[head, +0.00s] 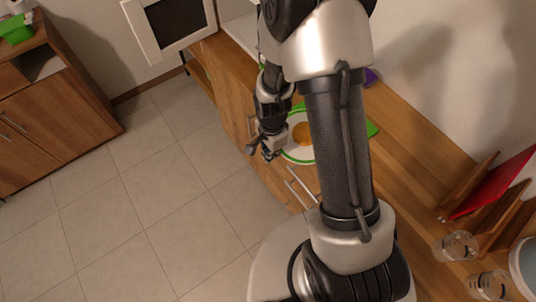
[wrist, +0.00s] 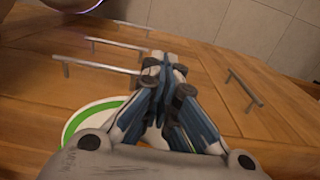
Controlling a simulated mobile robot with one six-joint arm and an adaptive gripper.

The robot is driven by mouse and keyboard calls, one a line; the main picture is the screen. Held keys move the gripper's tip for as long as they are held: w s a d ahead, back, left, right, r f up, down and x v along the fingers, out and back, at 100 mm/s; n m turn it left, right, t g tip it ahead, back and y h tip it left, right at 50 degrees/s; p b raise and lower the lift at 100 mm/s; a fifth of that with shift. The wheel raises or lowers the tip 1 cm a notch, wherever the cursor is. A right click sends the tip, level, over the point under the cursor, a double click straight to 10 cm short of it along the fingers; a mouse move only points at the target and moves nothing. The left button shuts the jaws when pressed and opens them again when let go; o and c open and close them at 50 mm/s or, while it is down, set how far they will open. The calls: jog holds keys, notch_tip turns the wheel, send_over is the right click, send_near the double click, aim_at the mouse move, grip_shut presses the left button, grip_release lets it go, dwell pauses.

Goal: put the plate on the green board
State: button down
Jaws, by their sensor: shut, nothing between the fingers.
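The plate (head: 297,152) is white with a green ring and a round orange patch in its middle. It lies on the wooden counter near the front edge. The green board (head: 373,129) shows as a green corner right of my arm; my arm hides the middle of it. The plate and board seem to overlap, but I cannot tell how fully the plate rests on it. My gripper (head: 268,153) is shut and empty, just off the plate's left side by the counter edge. In the wrist view the plate (wrist: 88,118) shows partly behind my shut gripper (wrist: 165,58).
A red panel (head: 492,184) stands in a wooden rack on the right counter. Glass jars (head: 457,246) stand near it. Drawer handles (head: 300,186) stick out below the counter. A white-framed appliance (head: 170,22) is at the back. The tiled floor (head: 150,190) at left is clear.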

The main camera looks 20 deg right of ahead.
aim_at(297, 154)
jog(key=d, duration=0.2)
jog(key=w+d, duration=0.1)
jog(key=d, duration=0.1)
jog(key=w+d, duration=0.1)
jog(key=d, duration=0.1)
jog(key=shift+w+d, duration=0.1)
jog(key=shift+d, duration=0.15)
jog(key=shift+a, duration=0.15)
